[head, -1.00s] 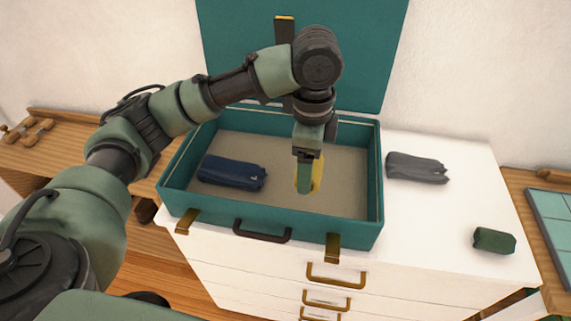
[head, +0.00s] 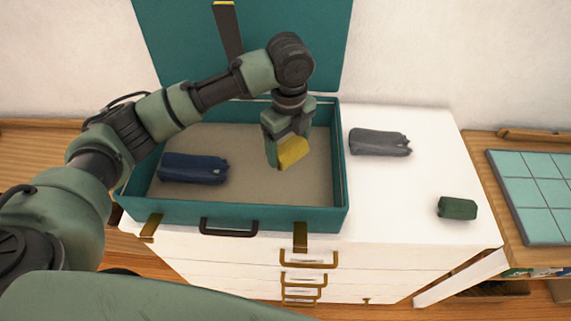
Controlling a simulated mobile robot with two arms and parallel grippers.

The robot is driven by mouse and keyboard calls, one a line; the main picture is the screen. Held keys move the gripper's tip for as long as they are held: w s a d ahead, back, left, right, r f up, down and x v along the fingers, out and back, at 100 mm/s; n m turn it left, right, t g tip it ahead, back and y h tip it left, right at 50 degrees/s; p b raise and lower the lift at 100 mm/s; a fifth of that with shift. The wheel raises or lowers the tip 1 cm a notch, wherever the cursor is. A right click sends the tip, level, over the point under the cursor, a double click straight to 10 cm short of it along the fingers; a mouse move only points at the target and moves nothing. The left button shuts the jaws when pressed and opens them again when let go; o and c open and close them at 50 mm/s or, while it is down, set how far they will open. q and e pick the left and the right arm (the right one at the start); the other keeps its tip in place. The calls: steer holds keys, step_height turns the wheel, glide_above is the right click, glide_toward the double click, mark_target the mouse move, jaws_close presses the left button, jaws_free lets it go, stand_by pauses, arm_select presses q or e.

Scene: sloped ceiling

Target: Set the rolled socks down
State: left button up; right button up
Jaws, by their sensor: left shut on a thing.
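The yellow rolled socks (head: 294,154) are between the fingers of my left gripper (head: 284,147), which is shut on them. They hang over the right part of the open teal suitcase (head: 270,215), inside its walls as seen from above. The gripper hides part of them, and I cannot tell whether they touch the suitcase floor (head: 245,180). A dark blue rolled bundle (head: 193,168) lies in the left part of the suitcase. My right gripper is not in view.
The suitcase stands on a white chest of drawers (head: 400,220), its lid (head: 180,40) upright behind. A grey rolled bundle (head: 378,142) and a small dark green roll (head: 457,208) lie on the chest top at right. A wooden table with a tiled teal panel (head: 530,190) stands farther right.

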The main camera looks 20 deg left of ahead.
mark_target(289, 143)
arm_select(q)
step_height(289, 143, down, 8)
steer(key=shift+f+p, duration=0.15)
steer(key=shift+p, duration=0.55)
steer(key=shift+f, duration=0.3)
steer(key=shift+f, duration=0.1)
steer(key=o, duration=1.3)
steer(key=shift+o, duration=0.2)
step_height(289, 143, up, 12)
steer(key=b, duration=0.3)
